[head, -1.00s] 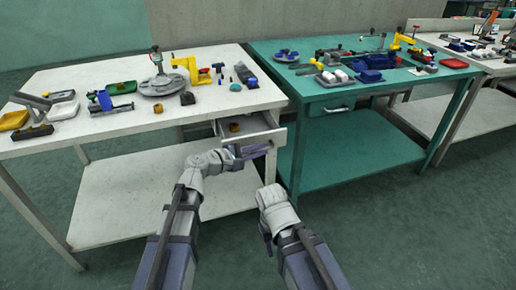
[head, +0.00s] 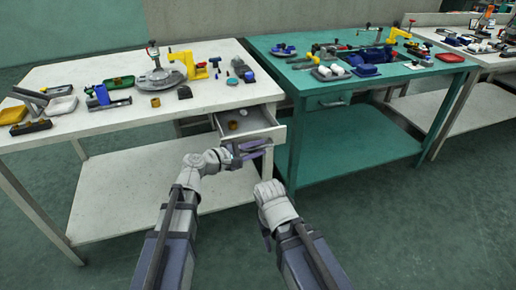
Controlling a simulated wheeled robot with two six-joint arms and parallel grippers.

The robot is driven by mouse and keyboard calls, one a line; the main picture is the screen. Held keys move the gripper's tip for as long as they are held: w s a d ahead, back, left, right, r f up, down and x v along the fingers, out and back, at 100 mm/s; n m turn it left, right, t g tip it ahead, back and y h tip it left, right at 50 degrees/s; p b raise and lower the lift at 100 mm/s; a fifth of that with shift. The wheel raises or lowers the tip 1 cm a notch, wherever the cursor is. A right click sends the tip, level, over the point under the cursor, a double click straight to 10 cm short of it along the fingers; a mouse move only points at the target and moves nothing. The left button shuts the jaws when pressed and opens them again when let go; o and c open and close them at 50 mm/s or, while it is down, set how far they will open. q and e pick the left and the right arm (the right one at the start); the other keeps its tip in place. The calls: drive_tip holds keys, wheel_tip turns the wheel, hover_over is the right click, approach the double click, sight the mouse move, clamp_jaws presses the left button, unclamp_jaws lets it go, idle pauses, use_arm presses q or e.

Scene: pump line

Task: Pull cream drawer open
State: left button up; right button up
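The cream drawer (head: 266,133) stands pulled out from under the right end of the cream table (head: 120,136). A small brown round part (head: 232,125) and a pale small part (head: 243,112) lie inside it. My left gripper (head: 252,150) is at the drawer's front, its purple fingers closed around where the handle is. The handle itself is hidden by the fingers. My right arm is held low in front of the tables, apart from the drawer. Its gripper (head: 267,239) is mostly hidden behind its own wrist, so its fingers do not show clearly.
A teal table (head: 370,88) with its own shut drawer (head: 328,102) stands close on the right. The cream table's top holds a grey round stand (head: 160,80), a yellow bracket (head: 187,64), trays and small parts. Open floor lies in front.

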use_arm(q)
drive_tip(key=p+v, duration=0.1)
drive_tip(key=v, duration=0.6)
drive_tip(key=shift+s+a, duration=0.15)
drive_tip(key=shift+a, duration=0.05)
